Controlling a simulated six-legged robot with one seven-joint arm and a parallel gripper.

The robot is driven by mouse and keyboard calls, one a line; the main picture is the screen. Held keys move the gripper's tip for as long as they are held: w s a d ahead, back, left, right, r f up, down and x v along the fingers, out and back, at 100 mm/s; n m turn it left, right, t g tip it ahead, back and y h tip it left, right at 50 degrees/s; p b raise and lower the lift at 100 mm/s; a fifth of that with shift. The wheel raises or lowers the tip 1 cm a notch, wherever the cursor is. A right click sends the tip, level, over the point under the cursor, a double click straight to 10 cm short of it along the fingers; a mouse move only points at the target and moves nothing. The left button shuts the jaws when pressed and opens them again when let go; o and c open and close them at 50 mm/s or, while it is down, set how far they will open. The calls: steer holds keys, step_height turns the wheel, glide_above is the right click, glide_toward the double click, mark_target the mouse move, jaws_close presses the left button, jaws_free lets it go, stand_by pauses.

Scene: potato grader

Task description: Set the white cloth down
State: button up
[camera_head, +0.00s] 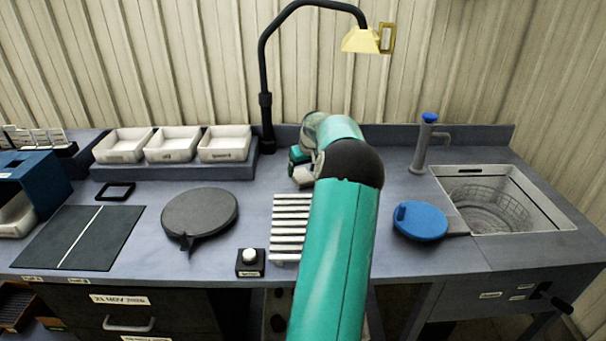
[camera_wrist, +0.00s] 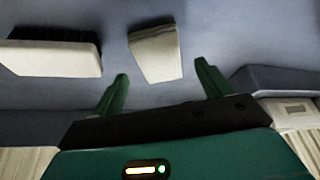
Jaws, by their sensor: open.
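The white cloth (camera_wrist: 156,52), a small folded off-white pad, shows in the wrist view against the blue-grey bench top. It appears to lie on the bench, just beyond my fingertips. My gripper (camera_wrist: 162,70) is open, with one green finger on each side of the cloth's near end. A gap shows between the cloth and each finger, and nothing is held. In the head view my arm hides most of the gripper, and I cannot make out the cloth there for sure.
A white brush with black bristles (camera_wrist: 52,56) lies left of the cloth. Three white trays (camera_head: 172,145) stand on a riser at the back. A slatted white rack (camera_head: 290,225), a grey round paddle (camera_head: 200,212), a blue round lid (camera_head: 420,221) and a sink (camera_head: 560,218) are around.

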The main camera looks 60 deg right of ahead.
steer(key=v, duration=0.8)
steer(key=shift+a+r, duration=0.15)
steer(key=shift+r, duration=0.05)
steer(key=w+a+r+n, duration=0.2)
steer(key=w+a+r, duration=0.3)
steer(key=w+a, duration=0.7)
steer(key=w+a+r+n, duration=0.1)
steer(key=a+r, duration=0.2)
steer(key=a, duration=1)
steer(key=w+a+r+n, duration=0.1)
steer(key=a+r+n, duration=0.1)
steer(key=a, duration=1)
steer(key=s+a+n+t, duration=0.1)
steer(key=s+a, duration=0.3)
steer(key=a, duration=1)
steer(key=s+a+f+n+t+y, duration=0.1)
steer(key=s+a+f+n+y, duration=0.1)
steer(key=s+a, duration=1)
steer(key=shift+a+f+y, duration=0.4)
steer(key=shift+a+f, duration=0.5)
steer(key=shift+a, duration=0.1)
